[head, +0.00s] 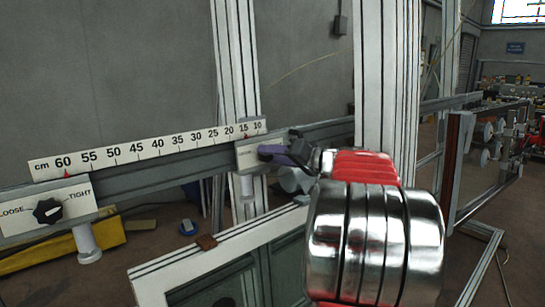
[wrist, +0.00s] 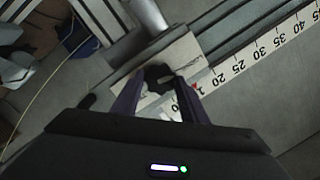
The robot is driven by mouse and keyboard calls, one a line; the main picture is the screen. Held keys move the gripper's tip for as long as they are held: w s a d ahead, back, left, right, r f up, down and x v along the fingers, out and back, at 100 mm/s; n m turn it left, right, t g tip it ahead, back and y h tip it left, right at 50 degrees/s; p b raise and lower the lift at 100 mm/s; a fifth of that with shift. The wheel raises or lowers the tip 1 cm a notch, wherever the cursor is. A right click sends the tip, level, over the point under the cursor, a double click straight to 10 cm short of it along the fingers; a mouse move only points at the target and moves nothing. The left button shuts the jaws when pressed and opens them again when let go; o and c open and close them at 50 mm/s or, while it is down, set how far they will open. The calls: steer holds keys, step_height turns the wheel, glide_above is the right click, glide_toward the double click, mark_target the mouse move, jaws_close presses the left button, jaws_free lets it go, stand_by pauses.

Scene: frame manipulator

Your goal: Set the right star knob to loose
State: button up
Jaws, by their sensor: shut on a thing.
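The right star knob is black and shows in the wrist view (wrist: 157,73) between the two dark purple fingers of my gripper (wrist: 160,86). My gripper is shut on it. In the head view my gripper (head: 275,153) covers this knob at the right slider plate (head: 245,158), near the 15 mark. A small label shows on the left of that plate, too small to read surely. The knob's pointing direction cannot be told. The left star knob (head: 47,211) is black, on a white plate marked LOOSE and TIGHT, near the 60 mark.
A white ruler (head: 150,150) runs along the grey horizontal rail. A white upright post (head: 388,90) stands behind my arm. A white-framed panel (head: 175,264) lies below the rail. A yellow beam (head: 60,250) is on the floor at left.

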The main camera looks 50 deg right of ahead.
steer(key=shift+f, duration=0.35)
steer(key=o, duration=0.8)
steer(key=shift+c, duration=0.2)
steer(key=shift+o, duration=1.4)
steer(key=shift+r, duration=0.2)
steer(key=s+r, duration=0.2)
steer(key=s, duration=1.1)
steer(key=shift+s+d, duration=0.2)
steer(key=shift+s, duration=0.15)
